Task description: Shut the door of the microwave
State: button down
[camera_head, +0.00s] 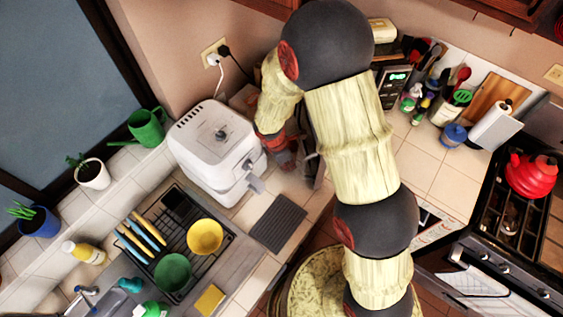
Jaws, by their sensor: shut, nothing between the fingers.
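The microwave (397,77) stands in the back corner of the counter. Its dark control panel with a lit green display shows to the right of my arm; most of its body is hidden behind the arm. A dark upright edge (315,170) between my gripper and my arm may be part of the open door, but I cannot tell for sure. My gripper (287,160) is shut and empty, pointing down just right of the white air fryer. I cannot tell whether it touches the dark edge.
The white air fryer (217,150) stands close left of my gripper. A dish rack (183,237) with bowls lies at the front left. Utensils and jars (447,105) crowd the counter right of the microwave. A red kettle (531,174) sits on the stove.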

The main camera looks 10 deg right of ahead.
jog(key=shift+w+d, duration=0.1)
jog(key=shift+d, duration=0.85)
jog(key=shift+d, duration=0.1)
